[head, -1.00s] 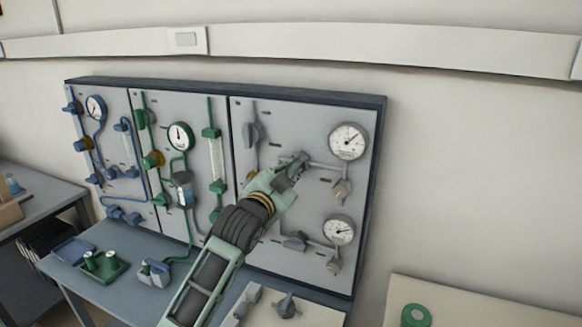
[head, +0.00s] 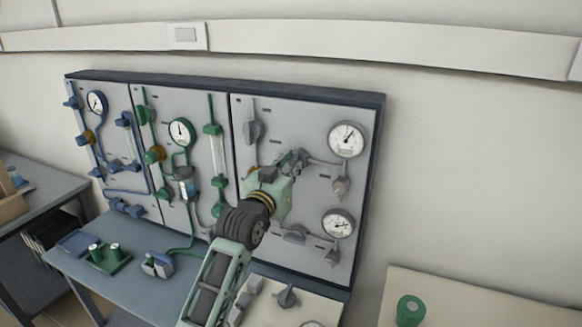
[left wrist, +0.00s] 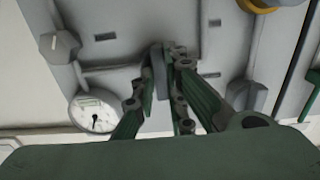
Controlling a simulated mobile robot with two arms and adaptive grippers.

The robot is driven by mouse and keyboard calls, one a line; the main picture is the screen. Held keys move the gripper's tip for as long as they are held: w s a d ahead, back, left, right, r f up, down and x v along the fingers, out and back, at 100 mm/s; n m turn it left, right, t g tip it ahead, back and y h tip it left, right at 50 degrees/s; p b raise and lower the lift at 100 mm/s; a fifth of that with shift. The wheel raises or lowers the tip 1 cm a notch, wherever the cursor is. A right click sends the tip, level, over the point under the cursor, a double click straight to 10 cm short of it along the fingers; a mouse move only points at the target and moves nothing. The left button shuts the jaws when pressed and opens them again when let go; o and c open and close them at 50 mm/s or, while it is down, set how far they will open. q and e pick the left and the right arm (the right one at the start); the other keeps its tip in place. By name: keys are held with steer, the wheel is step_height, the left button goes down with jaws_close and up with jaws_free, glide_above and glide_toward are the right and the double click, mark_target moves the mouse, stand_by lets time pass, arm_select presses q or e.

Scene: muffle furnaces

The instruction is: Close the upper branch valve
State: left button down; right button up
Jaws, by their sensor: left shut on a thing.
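The grey right-hand panel (head: 270,108) carries two branches, each leading to a round gauge. The upper gauge (head: 346,139) and the lower gauge (head: 338,223) are on its right side. My left gripper (head: 292,160) is at the upper branch, left of the upper gauge, and largely covers the upper branch valve. In the left wrist view, my left gripper's fingers (left wrist: 166,62) are closed around a grey upright valve handle (left wrist: 158,75). The handle's exact angle is hard to read. The lower branch valve (head: 295,235) sits below the gripper. My right gripper is not in view.
Grey knobs (head: 340,186) hang below the gauges. Another grey valve (head: 254,131) is at the panel's upper left. Green and blue panels adjoin on the left. A table with a green roll (head: 410,310) is at lower right.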

arm_select(q)
steer(key=shift+f, duration=0.15)
steer(key=c, duration=1.8)
jaws_free()
steer(key=v, duration=1.2)
